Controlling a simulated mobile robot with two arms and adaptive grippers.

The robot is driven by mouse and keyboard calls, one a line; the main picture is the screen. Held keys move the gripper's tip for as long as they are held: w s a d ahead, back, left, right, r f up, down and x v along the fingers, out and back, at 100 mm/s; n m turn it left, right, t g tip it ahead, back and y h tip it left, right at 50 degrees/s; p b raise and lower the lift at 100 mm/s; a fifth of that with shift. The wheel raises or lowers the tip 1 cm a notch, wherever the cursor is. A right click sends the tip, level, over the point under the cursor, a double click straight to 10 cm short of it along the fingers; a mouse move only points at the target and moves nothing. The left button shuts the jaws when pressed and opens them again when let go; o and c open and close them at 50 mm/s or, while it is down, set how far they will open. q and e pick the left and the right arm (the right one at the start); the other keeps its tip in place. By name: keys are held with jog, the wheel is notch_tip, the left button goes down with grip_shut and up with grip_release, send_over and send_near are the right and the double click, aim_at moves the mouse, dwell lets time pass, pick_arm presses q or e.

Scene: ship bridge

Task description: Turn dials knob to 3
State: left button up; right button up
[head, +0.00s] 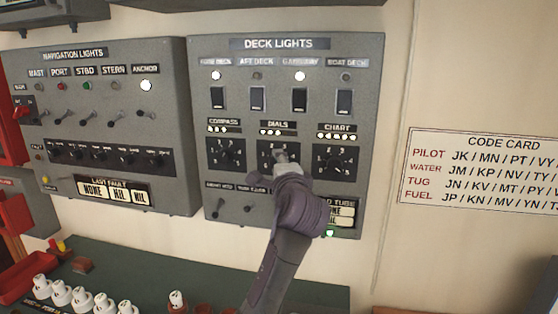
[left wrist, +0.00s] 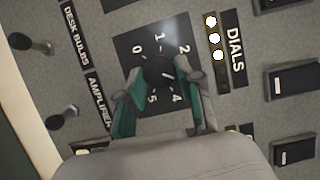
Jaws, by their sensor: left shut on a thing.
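The dials knob (left wrist: 157,70) is a round black knob on a black numbered plate (left wrist: 128,47), in the middle of the lower row of the deck lights panel (head: 375,90). My left gripper (left wrist: 160,82) has its green-padded fingers closed on either side of it. In the head view the gripper (head: 282,160) covers most of the knob. In the left wrist view 0, 1, 2, 4 and 5 show around it; 3 is hidden by a finger. I cannot tell which number the pointer is at. Three small lamps (left wrist: 214,38) beside the DIALS label are lit. My right gripper is not in view.
The compass knob (head: 228,155) and chart knob (head: 335,163) flank the dials knob closely. Switches (head: 299,100) stand above, and small toggles (head: 247,209) below left. A code card (head: 480,170) hangs on the right wall. A console with white knobs (head: 80,298) lies below.

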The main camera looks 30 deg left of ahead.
pick_arm(q)
jog(key=shift+r+n+g+p, duration=0.1)
jog(key=shift+n+g+p, duration=0.25)
jog(key=shift+n, duration=0.45)
jog(key=o, duration=1.2)
jog(key=shift+c, duration=0.2)
jog(key=v, duration=1.2)
jog(key=shift+a, duration=0.15)
jog(key=shift+s, duration=0.1)
